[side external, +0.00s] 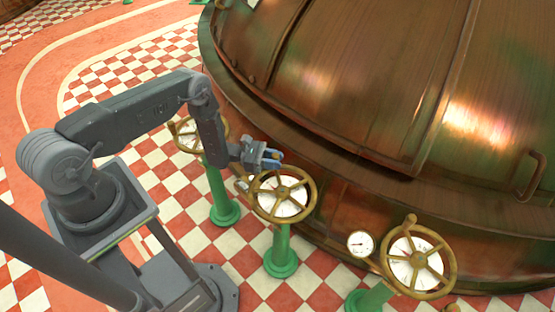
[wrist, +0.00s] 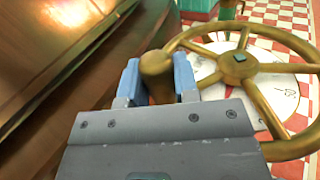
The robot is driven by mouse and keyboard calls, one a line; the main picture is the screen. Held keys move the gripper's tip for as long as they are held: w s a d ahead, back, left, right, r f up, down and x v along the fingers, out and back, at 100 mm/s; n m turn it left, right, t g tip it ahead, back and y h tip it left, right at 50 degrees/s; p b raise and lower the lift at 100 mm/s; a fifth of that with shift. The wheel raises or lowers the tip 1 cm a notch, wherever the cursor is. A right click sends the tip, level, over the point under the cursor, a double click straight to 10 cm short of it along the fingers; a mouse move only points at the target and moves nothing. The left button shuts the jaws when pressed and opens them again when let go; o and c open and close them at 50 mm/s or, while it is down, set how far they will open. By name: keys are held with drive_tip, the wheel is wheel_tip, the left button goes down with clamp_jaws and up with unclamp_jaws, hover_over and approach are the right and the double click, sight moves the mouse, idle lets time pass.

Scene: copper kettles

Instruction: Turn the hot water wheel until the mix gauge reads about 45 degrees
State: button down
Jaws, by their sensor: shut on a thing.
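My gripper (side external: 266,157) is at the far rim of the middle brass wheel (side external: 256,194), which sits over a white dial on a green post. In the wrist view, its blue fingertips (wrist: 158,80) are shut on the brass knob (wrist: 155,64), one on each side. The knob stands on the rim of the spoked wheel (wrist: 291,149). A white dial (wrist: 275,95) shows behind the spokes; its marks are too small to read. A small round gauge (side external: 361,243) with a dark needle is on the kettle side, right of this wheel; its reading is not legible. No label shows which wheel is hot water.
The copper kettle (side external: 350,90) fills the back and right, close beside my gripper. Another wheel (side external: 417,258) with its knob stands at the right, and another (side external: 186,134) stands at the left behind my arm. The checkered floor (side external: 190,215) is open between the green posts.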

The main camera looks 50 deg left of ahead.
sight(253, 181)
drive_tip(key=shift+s+a, duration=0.3)
drive_tip(key=shift+s, duration=0.45)
drive_tip(key=shift+s+a, duration=0.25)
drive_tip(key=shift+s, duration=0.45)
drive_tip(key=shift+s+a, duration=0.1)
drive_tip(key=shift+s, duration=1.1)
drive_tip(key=shift+s+d+n+t+y, duration=0.2)
drive_tip(key=shift+s+n+t+y, duration=0.5)
drive_tip(key=shift+s+t, duration=0.3)
drive_tip(key=shift+s+d, duration=0.15)
drive_tip(key=shift+s, duration=0.4)
drive_tip(key=shift+s+d+n+t+y, duration=0.2)
drive_tip(key=shift+s+n+t+y, duration=0.35)
drive_tip(key=shift+n+t+y, duration=0.2)
drive_tip(key=c, duration=1.2)
unclamp_jaws()
drive_tip(key=o, duration=0.3)
drive_tip(key=shift+w+a, duration=0.1)
